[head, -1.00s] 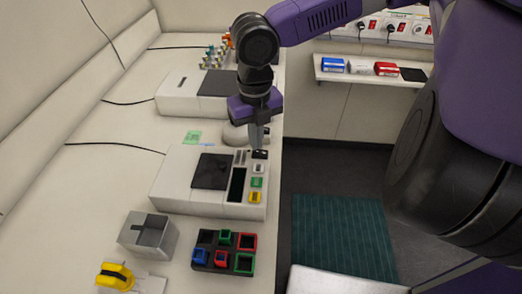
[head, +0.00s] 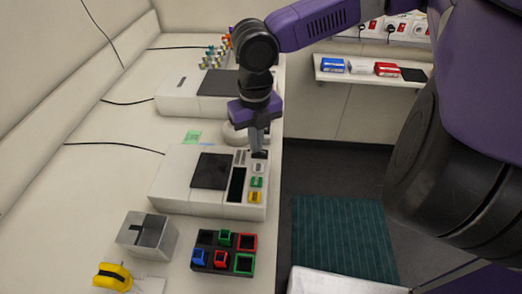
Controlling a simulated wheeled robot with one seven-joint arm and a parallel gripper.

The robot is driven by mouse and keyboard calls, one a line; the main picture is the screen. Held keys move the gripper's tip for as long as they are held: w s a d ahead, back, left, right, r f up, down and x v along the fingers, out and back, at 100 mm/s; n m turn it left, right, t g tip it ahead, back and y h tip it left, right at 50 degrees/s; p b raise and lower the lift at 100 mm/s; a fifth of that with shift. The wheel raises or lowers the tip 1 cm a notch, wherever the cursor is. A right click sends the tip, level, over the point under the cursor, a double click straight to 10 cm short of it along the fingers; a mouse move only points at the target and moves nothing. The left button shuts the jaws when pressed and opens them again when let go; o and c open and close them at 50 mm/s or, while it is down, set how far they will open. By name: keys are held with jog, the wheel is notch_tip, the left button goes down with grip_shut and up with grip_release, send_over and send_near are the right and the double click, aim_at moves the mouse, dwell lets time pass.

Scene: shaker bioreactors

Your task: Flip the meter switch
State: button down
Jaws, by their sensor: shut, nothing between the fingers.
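The meter (head: 180,190) is a white box on the bench with a dark square screen, a dark slot and a column of small keys along its right side. The keys (head: 257,182) are black, white, green and yellow from back to front. Which of these parts is the switch I cannot tell for sure. My gripper (head: 257,149) is shut and empty, pointing down. Its tips are at the black key at the back right of the meter and partly hide it. Whether they touch it I cannot tell.
A second white device (head: 182,96) stands behind. In front are an open grey metal box (head: 133,234), a black tray (head: 207,269) with coloured square cups, and a yellow-black item (head: 113,275). A wall shelf (head: 350,75) holds boxes. The bench's right edge is close to the meter.

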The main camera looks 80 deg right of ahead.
jog(key=shift+f, duration=0.2)
jog(key=shift+r, duration=0.1)
notch_tip(320, 180, up, 7)
jog(key=p, duration=0.8)
dwell(0.7)
